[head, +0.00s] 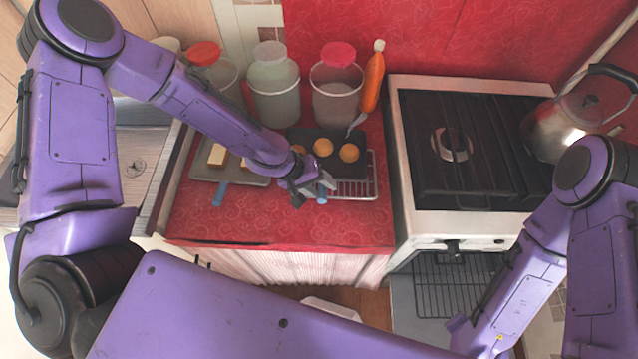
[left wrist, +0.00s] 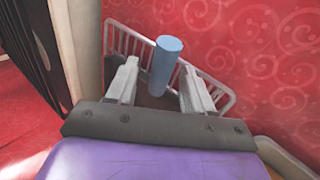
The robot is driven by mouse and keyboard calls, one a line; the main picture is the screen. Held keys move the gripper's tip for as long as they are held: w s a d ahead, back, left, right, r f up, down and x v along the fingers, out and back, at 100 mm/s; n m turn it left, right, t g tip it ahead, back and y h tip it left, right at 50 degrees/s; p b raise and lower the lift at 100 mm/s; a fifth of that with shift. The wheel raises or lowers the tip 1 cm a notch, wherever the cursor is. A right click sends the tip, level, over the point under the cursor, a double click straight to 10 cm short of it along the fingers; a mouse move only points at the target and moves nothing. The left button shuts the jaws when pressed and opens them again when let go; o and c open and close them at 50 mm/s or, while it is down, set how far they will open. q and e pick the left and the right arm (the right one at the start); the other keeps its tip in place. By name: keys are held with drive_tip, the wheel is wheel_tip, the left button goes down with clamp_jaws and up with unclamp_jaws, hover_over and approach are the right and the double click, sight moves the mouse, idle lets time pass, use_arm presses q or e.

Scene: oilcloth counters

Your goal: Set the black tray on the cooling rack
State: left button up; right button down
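The black tray (head: 361,139) is a dark flat tray with several round orange-brown buns on it. In the head view it lies over the white wire cooling rack (head: 371,187), whose front and right edges stick out; contact between them is hard to judge. The rack also shows in the left wrist view (left wrist: 226,98). My left gripper (head: 312,190) is at the tray's front edge, at a blue handle (head: 321,195). In the left wrist view the handle (left wrist: 163,66) stands between the parted fingers, with a gap at the left finger. My right gripper is out of view.
A grey tray (head: 250,181) with pale yellow blocks and a blue handle lies to the left. Jars (head: 275,95) and an orange bottle (head: 373,78) stand behind. A stove (head: 460,140) with a kettle (head: 562,127) is at the right. The red counter's front (head: 290,225) is clear.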

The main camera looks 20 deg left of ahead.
use_arm(q)
drive_tip(key=shift+a+r, duration=0.15)
drive_tip(key=shift+r, duration=0.2)
drive_tip(key=p+v, duration=0.1)
drive_tip(key=v, duration=1)
drive_tip(key=shift+a, duration=0.15)
drive_tip(key=shift+s, duration=0.15)
